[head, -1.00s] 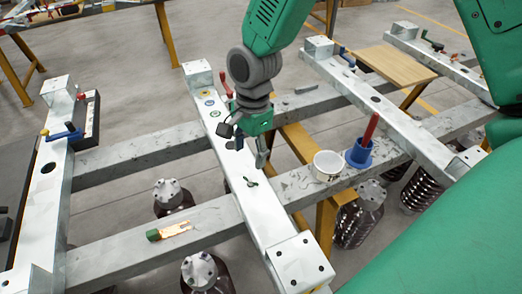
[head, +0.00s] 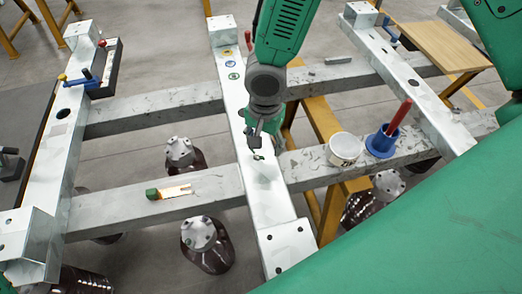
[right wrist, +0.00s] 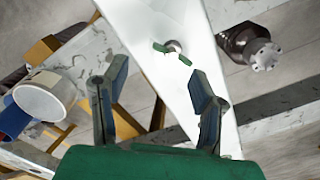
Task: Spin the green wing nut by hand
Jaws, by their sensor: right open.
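The green wing nut (right wrist: 172,47) sits on a light metal stud on the white metal beam. In the head view the wing nut (head: 257,155) shows small on the middle beam (head: 268,185), just below my right gripper (head: 254,142). In the right wrist view my right gripper (right wrist: 157,100) is open and empty, its two blue-padded fingers spread wide. The wing nut lies beyond the fingertips, roughly between their lines and apart from both. My left gripper is not in view.
A white cup (head: 345,149) and a blue holder (head: 382,142) with a red handle stand right of the beam on a grey crossbar. A green-handled brush (head: 168,192) lies on the crossbar to the left. Dark bottles (head: 205,245) stand below the frame.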

